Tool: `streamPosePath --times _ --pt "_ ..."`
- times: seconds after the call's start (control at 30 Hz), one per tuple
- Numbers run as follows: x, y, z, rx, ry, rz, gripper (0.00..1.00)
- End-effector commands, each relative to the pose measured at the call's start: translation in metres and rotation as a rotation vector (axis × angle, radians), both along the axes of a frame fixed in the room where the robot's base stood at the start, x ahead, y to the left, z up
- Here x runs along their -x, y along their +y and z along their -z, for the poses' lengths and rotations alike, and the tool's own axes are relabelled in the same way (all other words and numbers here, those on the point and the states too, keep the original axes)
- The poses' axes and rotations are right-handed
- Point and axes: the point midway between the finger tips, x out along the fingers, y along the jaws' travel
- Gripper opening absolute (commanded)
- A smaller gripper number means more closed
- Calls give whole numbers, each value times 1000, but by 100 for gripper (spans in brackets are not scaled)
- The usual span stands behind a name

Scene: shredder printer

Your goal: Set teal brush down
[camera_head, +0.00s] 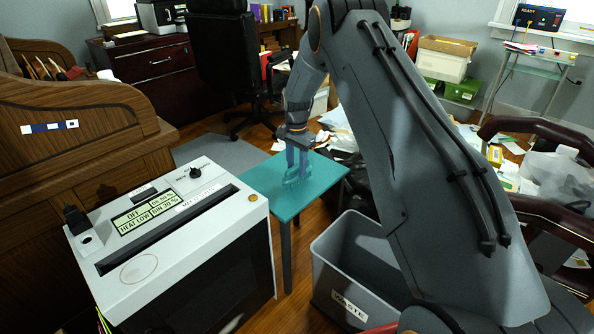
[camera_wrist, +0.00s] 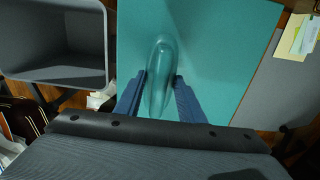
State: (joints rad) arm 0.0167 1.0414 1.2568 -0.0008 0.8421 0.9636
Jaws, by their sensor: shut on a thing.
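My gripper (camera_head: 297,168) reaches down over a small teal table (camera_head: 262,202) in the head view. It is shut on the teal brush, whose rounded body (camera_wrist: 161,62) lies between the two blue-grey fingers in the wrist view. In the head view the brush (camera_head: 291,183) is small and blends with the tabletop. It is low, at or just above the table surface; I cannot tell whether it touches.
A white shredder (camera_head: 168,240) stands left of the table. A grey waste bin (camera_head: 345,262) stands in front, at right. A black office chair (camera_head: 228,65) and scattered papers are behind. The visible tabletop around the brush is clear.

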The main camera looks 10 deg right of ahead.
Motion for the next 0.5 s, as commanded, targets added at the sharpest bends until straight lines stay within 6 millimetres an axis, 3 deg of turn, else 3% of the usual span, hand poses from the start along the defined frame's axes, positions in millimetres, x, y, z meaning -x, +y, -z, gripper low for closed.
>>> streamPosePath --times 0.1,0.5 --pt "1 -1 15 0 2 1 9" --pt "0 -2 20 1 1 2 9"
